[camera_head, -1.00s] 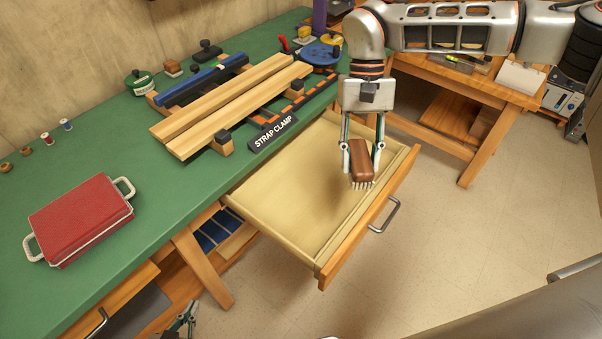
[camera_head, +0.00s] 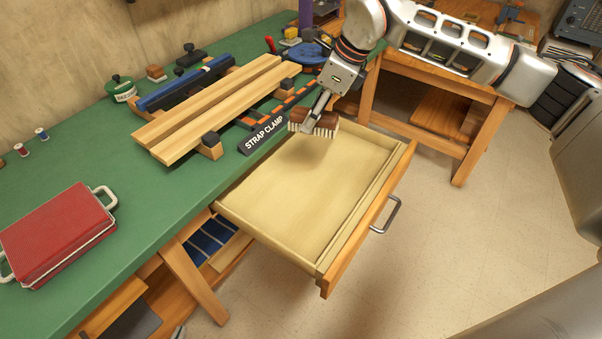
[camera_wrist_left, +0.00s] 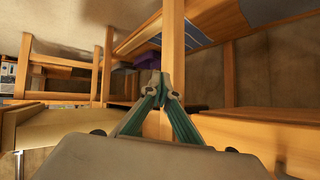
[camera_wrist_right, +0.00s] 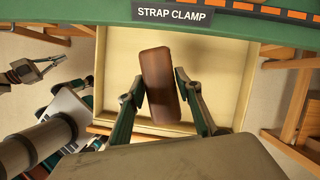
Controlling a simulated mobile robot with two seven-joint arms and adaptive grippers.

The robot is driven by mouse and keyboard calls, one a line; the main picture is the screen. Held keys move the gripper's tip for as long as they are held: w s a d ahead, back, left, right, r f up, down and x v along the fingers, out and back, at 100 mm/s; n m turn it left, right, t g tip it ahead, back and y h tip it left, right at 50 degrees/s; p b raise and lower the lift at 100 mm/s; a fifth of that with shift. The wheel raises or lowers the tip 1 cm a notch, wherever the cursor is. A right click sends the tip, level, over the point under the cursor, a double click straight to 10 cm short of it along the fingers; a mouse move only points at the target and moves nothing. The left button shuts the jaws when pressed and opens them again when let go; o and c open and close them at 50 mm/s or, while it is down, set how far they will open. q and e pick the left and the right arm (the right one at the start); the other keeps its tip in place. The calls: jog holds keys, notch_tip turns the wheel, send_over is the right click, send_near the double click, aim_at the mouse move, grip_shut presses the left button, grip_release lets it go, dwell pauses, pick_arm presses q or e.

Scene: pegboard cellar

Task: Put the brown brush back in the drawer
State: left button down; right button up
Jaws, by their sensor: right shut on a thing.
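The brown brush (camera_head: 321,122) has a brown wooden back and pale bristles. My right gripper (camera_head: 318,112) is shut on it and holds it near the bench edge, at the back of the open drawer (camera_head: 333,252). In the right wrist view the brush (camera_wrist_right: 161,85) lies between the two fingers, with the pale drawer floor (camera_wrist_right: 222,60) behind it. The drawer is pulled out and its visible inside is empty. My left gripper (camera_wrist_left: 163,88) shows in the left wrist view with its fingertips together and nothing between them, low by the wooden bench frame.
The green bench (camera_head: 150,180) carries a strap clamp with two planks (camera_head: 215,110) beside the brush, and a red case (camera_head: 55,235). The drawer front has a metal handle (camera_head: 388,215). A second wooden table (camera_head: 440,90) stands behind. The floor right of the drawer is clear.

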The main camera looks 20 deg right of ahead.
jog(key=w+m, duration=0.1)
jog(key=w+m+t+h, duration=0.1)
jog(key=m, duration=0.1)
jog(key=shift+d+r, duration=0.15)
jog(key=shift+r, duration=0.05)
jog(key=shift+w+f+m+b, duration=0.15)
jog(key=shift+f+m+b, duration=0.05)
jog(key=shift+m+b, duration=0.1)
jog(key=b, duration=0.2)
send_near(305, 173)
jog(key=shift+w+a+r, duration=0.15)
jog(key=shift+w+a, duration=0.55)
jog(key=shift+w, duration=0.05)
jog(key=shift+f, duration=0.7)
notch_tip(305, 173, down, 4)
jog(key=shift+f+b, duration=0.1)
jog(key=shift+b, duration=0.4)
